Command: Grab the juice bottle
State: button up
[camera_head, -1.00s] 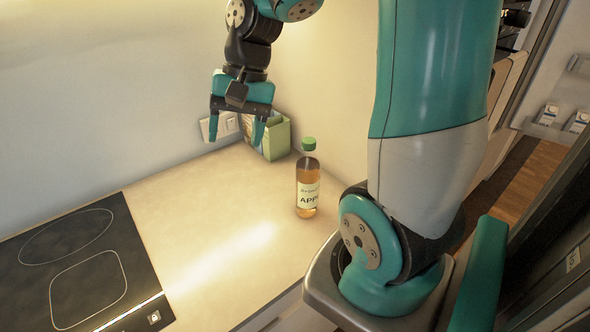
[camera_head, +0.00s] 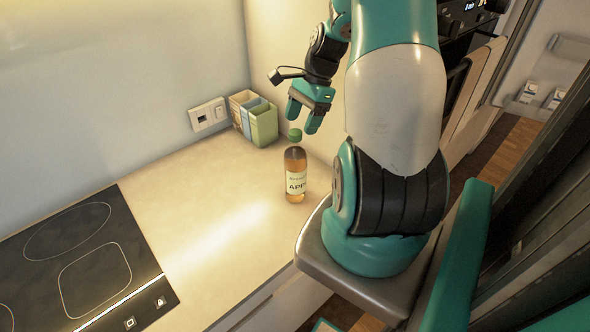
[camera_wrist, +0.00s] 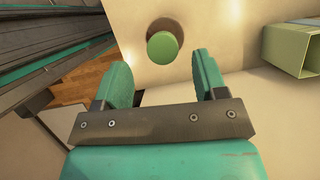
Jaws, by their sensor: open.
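The juice bottle (camera_head: 296,172) stands upright on the counter in the head view, with amber juice, a pale label and a green cap. My gripper (camera_head: 305,118) is open and empty, above and close to the bottle's cap in the head view. Its two teal fingers also show spread apart in the wrist view (camera_wrist: 160,77). The bottle is not between the fingers; most of its body is hidden under the cap in the wrist view.
A green and tan divided box (camera_head: 263,124) stands behind the bottle by the wall; a green box edge (camera_wrist: 290,50) shows right in the wrist view. A wall socket (camera_head: 208,115) is beside it. A black cooktop (camera_head: 80,255) is at left. The counter between is clear.

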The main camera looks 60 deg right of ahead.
aim_at(297, 131)
jog(key=shift+p+x, duration=1.25)
jog(key=shift+x, duration=1.35)
jog(key=shift+w+d, duration=0.15)
grip_shut()
